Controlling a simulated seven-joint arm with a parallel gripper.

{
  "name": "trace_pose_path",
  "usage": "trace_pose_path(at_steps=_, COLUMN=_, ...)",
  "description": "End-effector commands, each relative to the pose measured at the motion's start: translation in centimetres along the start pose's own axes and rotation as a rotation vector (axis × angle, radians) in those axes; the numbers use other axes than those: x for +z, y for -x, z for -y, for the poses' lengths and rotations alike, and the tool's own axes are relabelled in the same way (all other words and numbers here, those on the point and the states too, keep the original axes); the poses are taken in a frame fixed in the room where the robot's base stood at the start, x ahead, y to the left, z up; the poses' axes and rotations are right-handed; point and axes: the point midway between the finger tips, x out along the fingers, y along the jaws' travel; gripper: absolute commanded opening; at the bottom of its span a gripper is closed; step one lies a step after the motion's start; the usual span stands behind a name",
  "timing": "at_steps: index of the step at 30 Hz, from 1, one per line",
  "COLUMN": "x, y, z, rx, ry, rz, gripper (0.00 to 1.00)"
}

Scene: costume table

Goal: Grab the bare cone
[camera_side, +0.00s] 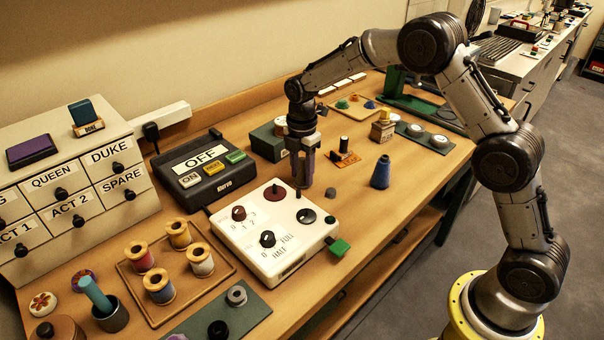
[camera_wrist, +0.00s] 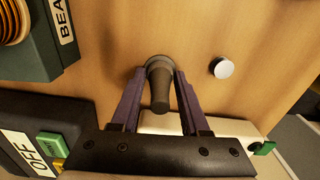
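In the wrist view, a plain grey-brown cone (camera_wrist: 159,88) with no thread on it stands on the wooden table, between the two purple fingers of my gripper (camera_wrist: 160,74). Narrow gaps seem to show between cone and fingers, so the gripper looks open around it. In the side view my gripper (camera_side: 303,178) points down just behind the white control box, and its fingers hide most or all of the bare cone. A blue cone (camera_side: 381,173) stands apart to the right.
The white control box (camera_side: 262,252) with knobs and the dark OFF box (camera_side: 192,175) are close by. A dark green box (camera_wrist: 42,50) is at the wrist view's upper left. A small grey cylinder (camera_side: 330,192) stands right of the gripper.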

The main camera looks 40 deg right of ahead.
Motion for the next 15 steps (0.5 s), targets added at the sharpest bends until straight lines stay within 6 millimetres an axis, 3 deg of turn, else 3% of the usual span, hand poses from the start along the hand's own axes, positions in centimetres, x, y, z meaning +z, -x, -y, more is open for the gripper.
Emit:
trace_pose_path(at_steps=1, x=0.00, y=0.02, z=0.00, rx=0.000, ry=0.000, rz=0.000, gripper=0.28)
trace_pose_path(at_steps=6, x=0.00, y=0.02, z=0.00, rx=0.000, ry=0.000, rz=0.000, gripper=0.00)
trace_pose_path(at_steps=15, x=0.00, y=0.15, z=-0.02, rx=0.001, ry=0.000, rz=0.000, gripper=0.00)
